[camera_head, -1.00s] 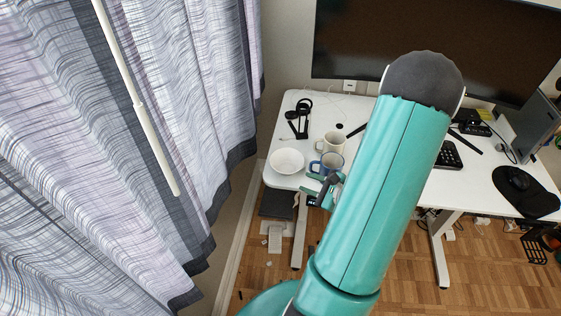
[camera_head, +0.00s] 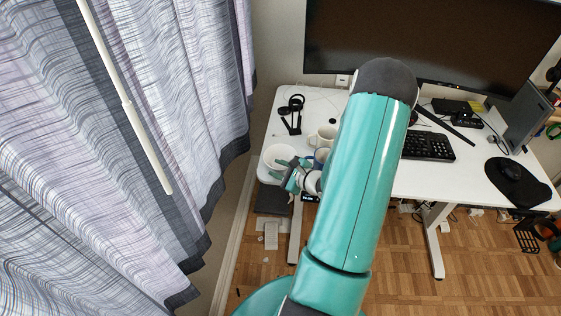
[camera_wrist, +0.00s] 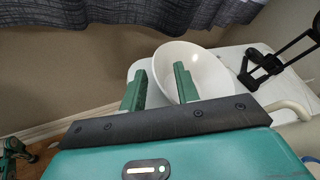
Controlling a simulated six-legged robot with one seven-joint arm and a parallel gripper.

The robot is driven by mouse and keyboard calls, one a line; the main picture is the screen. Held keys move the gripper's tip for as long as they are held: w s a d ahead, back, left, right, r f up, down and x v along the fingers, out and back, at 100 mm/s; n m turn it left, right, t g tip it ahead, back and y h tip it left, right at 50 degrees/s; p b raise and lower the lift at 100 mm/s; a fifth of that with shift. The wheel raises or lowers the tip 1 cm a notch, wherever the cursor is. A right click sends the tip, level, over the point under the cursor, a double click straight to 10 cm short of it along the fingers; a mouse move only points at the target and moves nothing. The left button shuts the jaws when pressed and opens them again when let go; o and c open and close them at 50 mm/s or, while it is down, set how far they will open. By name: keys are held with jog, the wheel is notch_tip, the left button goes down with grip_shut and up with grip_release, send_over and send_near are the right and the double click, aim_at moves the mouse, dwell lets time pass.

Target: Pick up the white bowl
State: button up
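The white bowl (camera_head: 277,155) sits at the left front corner of the white desk (camera_head: 330,97). In the wrist view the bowl (camera_wrist: 208,72) lies just beyond my fingers, its near part partly hidden by them. My gripper (camera_head: 292,170) is at the bowl's near right side in the head view. In the wrist view my gripper (camera_wrist: 160,80) has its two green fingers spread apart with nothing held between them. The right finger overlaps the bowl in the picture; I cannot tell whether it touches.
Curtains (camera_head: 190,90) hang to the left. A keyboard (camera_head: 427,146) is farther right.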

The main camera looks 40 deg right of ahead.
jog(key=shift+w+f, duration=0.15)
jog(key=shift+w, duration=0.3)
grip_shut()
